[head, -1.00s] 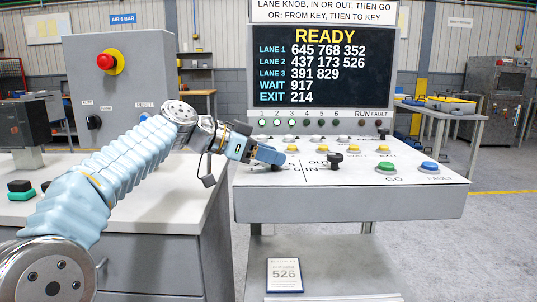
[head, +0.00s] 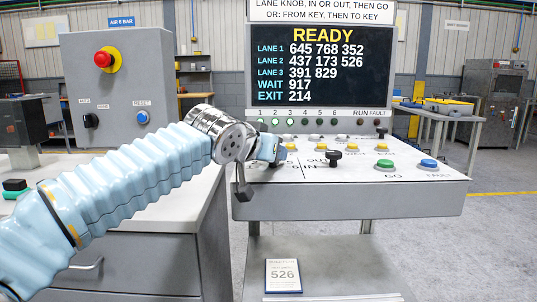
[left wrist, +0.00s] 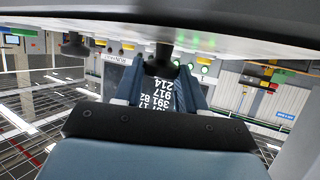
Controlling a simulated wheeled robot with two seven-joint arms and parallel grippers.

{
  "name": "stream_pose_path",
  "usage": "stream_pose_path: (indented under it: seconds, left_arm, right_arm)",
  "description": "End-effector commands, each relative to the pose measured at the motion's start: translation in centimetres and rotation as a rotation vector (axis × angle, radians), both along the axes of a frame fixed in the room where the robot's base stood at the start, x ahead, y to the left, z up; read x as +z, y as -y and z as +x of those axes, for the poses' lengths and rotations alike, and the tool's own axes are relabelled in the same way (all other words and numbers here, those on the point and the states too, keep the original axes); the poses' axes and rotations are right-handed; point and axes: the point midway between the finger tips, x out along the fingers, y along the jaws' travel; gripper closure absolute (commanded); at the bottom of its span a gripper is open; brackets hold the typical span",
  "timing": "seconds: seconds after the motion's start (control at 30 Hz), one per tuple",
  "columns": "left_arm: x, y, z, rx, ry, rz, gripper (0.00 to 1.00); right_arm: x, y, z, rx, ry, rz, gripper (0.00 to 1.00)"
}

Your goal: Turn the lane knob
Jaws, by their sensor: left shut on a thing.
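The grey console (head: 350,203) has a sloped white top with labelled controls. My left gripper (head: 268,160) is at the left part of that top, partly hidden by my own wrist. In the left wrist view, which is upside down, its two fingers (left wrist: 163,70) are shut on a dark knob (left wrist: 166,50), the lane knob. That knob is hidden in the head view. The black in/out knob (head: 333,158) stands upright to the right, clear of the gripper. The display (head: 320,65) reads READY, with lanes 1 to 3, WAIT 917 and EXIT 214. My right gripper is not in view.
A green GO button (head: 385,164) and a blue FAULT button (head: 428,164) are at the console's right. Small yellow buttons (head: 354,149) line its back. A grey box with a red stop button (head: 103,59) stands left. A 526 card (head: 284,275) is below.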

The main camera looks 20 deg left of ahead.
Motion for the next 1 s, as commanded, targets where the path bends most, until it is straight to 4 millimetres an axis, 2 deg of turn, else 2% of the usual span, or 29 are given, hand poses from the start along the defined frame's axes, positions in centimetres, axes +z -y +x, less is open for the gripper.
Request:
stream_pose_path:
  seconds: [0.03,0.2,0.4,0.63,1.0]
  left_arm:
    - [-0.4,0.4,-0.1,0.035,0.002,0.002,0.90]
    - [-0.6,0.7,0.0,0.199,0.000,0.000,0.90]
    - [-0.4,1.0,0.1,0.392,-0.002,-0.001,0.90]
    - [0.0,1.2,0.2,0.609,-0.002,0.001,0.90]
    - [0.1,1.4,0.4,0.890,-0.005,0.001,0.90]
  right_arm:
    - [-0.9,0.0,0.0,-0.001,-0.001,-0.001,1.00]
    - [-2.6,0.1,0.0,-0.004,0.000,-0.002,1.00]
    - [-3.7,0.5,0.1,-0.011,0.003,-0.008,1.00]
    - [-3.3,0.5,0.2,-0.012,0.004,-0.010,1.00]
    - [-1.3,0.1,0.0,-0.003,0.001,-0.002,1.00]
